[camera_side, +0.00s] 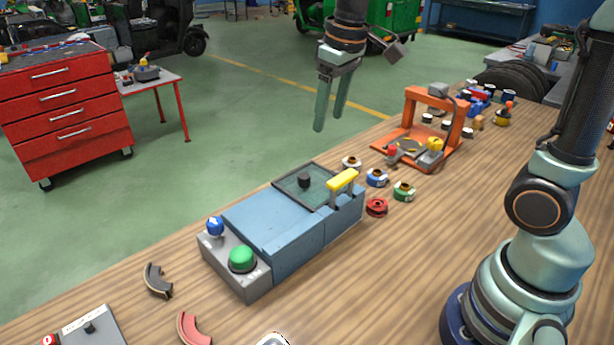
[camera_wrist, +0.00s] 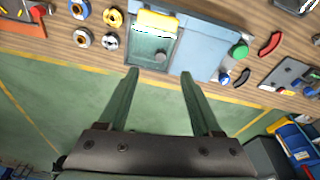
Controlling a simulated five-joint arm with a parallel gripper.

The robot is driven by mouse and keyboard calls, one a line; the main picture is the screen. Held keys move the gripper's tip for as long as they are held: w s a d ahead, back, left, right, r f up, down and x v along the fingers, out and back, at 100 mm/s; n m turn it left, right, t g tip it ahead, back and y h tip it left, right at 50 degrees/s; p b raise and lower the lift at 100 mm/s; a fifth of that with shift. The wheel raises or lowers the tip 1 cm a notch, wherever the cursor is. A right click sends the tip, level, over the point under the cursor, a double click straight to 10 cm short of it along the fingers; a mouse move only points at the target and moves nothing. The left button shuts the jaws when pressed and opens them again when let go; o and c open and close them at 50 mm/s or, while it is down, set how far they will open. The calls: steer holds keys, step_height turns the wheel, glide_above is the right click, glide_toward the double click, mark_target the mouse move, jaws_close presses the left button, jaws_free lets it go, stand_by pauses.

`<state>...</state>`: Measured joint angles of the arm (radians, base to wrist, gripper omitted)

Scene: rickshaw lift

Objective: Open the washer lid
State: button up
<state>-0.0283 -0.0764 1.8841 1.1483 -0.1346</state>
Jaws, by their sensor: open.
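The washer (camera_side: 285,228) is a blue-grey box on the wooden bench, with a green button (camera_side: 242,258) and a blue knob (camera_side: 215,226) at its near end. Its lid (camera_side: 302,184) is a greenish see-through panel with a dark round knob, lying flat on the far end. A yellow handle (camera_side: 342,181) stands beside the lid. In the wrist view the lid (camera_wrist: 150,48) and yellow handle (camera_wrist: 158,21) lie beyond my fingers. My gripper (camera_side: 330,115) is open and empty, pointing down, above and behind the lid, apart from it. It also shows in the wrist view (camera_wrist: 158,75).
Several coloured rings, including a red one (camera_side: 376,207), lie right of the washer. An orange press frame (camera_side: 428,125) stands farther back. Curved black (camera_side: 158,281) and red (camera_side: 192,329) pieces lie near the front. The floor behind the bench edge is open.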

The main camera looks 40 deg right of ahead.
steer(key=n+g, duration=0.1)
steer(key=g, duration=0.1)
glide_above(303, 176)
step_height(303, 176, down, 3)
steer(key=f, duration=0.1)
step_height(303, 176, down, 12)
stand_by(0.4)
jaws_close()
steer(key=shift+r, duration=0.1)
stand_by(1.1)
